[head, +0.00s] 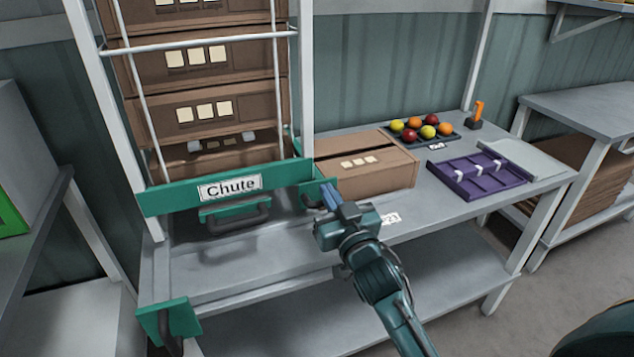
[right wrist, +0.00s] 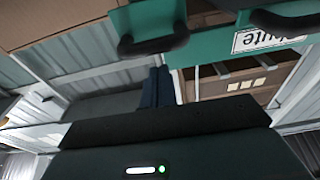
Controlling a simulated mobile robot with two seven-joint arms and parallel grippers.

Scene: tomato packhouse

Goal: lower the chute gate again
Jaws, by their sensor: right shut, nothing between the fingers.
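The chute gate is a green bar (head: 160,200) with a white "Chute" label, across the front of a rack of stacked brown cartons. A green piece with a dark handle (head: 240,220) shows just below the bar. Another dark handle on green (head: 312,196) is at the bar's right end. My right gripper (head: 329,196) is shut and empty beside this right-end handle; I cannot tell whether it touches. In the right wrist view the shut fingers (right wrist: 158,87) are below the green gate (right wrist: 210,47) and a dark handle (right wrist: 150,42). My left gripper is not in view.
A closed brown carton (head: 375,180) lies on the bench just right of the gate. Further right are a black tray (head: 452,141) of colored tomatoes, a purple tray (head: 505,193) and an orange-handled tool (head: 478,112). A green panel with a dark handle (head: 180,318) is at front left.

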